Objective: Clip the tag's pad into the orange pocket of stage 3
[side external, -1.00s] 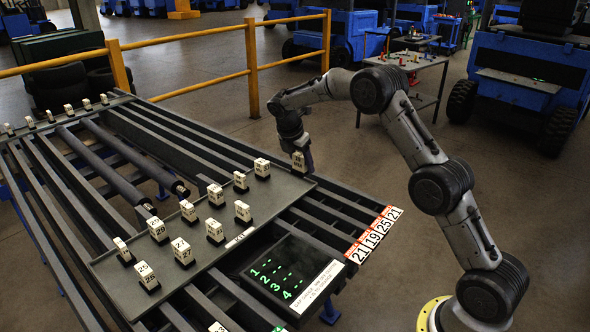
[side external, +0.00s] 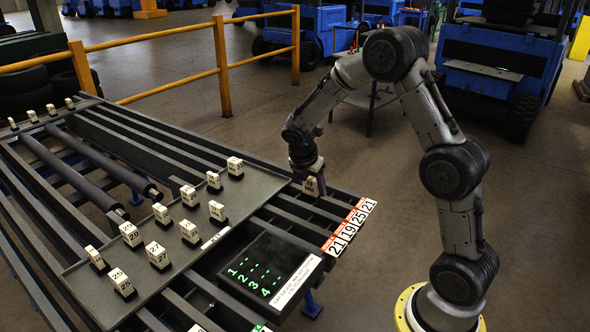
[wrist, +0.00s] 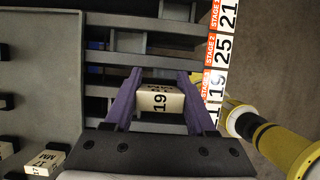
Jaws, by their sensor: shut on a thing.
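My gripper (side external: 308,176) is shut on a white block tag (side external: 312,187). In the wrist view, the tag (wrist: 159,101) sits between the two purple fingers of my gripper (wrist: 160,80) and reads 19. It is over the dark slatted rack, just past the tray's edge. The stage strip's labels (wrist: 223,50), with orange-red headings, run along the rack's right edge and read 21, 25, 19, 21. The stage 3 label (wrist: 215,87) reads 19 and is partly covered by the right finger. I cannot make out an orange pocket or the tag's pad.
A grey tray (side external: 195,262) holds several other numbered tags left of my gripper. A black display box (side external: 268,268) with green digits stands at the rack's front. A yellow railing (side external: 150,90) runs behind.

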